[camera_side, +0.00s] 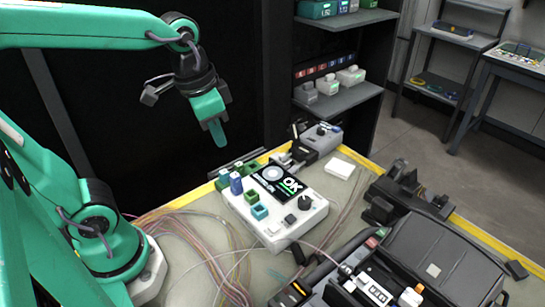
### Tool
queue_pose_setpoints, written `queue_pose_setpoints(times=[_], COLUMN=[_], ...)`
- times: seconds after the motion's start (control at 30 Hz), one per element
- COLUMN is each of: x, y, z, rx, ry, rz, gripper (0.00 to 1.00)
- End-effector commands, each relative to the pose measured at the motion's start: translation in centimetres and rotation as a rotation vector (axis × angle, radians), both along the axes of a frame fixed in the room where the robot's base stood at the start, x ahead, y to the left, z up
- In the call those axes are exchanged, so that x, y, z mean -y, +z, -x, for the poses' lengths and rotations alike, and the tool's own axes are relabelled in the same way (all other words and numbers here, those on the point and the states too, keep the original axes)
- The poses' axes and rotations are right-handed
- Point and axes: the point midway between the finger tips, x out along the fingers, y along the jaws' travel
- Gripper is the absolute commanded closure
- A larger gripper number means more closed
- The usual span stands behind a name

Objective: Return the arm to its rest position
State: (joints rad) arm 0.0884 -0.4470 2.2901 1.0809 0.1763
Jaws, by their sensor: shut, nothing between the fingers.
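My gripper (218,132) hangs from my green arm at the upper left, with its green fingers pointing down. It is shut and empty. It is raised in front of the dark panel, up and to the left of the white device, and touches nothing. My arm reaches out from the left edge of the picture, and its lower part stands at the left of the bench.
A white device (284,222) with a screen reading "OK" sits on the bench. Coloured fibres (200,240) lie loose at the left. A dark open case (440,255) fills the right front. A shelf (345,107) with small boxes stands behind.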

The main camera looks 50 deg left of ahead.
Motion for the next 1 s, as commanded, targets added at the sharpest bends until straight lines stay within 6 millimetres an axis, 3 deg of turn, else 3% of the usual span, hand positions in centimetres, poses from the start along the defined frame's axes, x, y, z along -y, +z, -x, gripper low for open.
queue_pose_setpoints(times=[0.4,1.0], x=[-2.0,-2.3], y=[0.1,0.0], z=[3.0,3.3], rx=[0.237,0.272], ry=[0.223,0.255], rz=[0.063,0.074], gripper=[1.0,1.0])
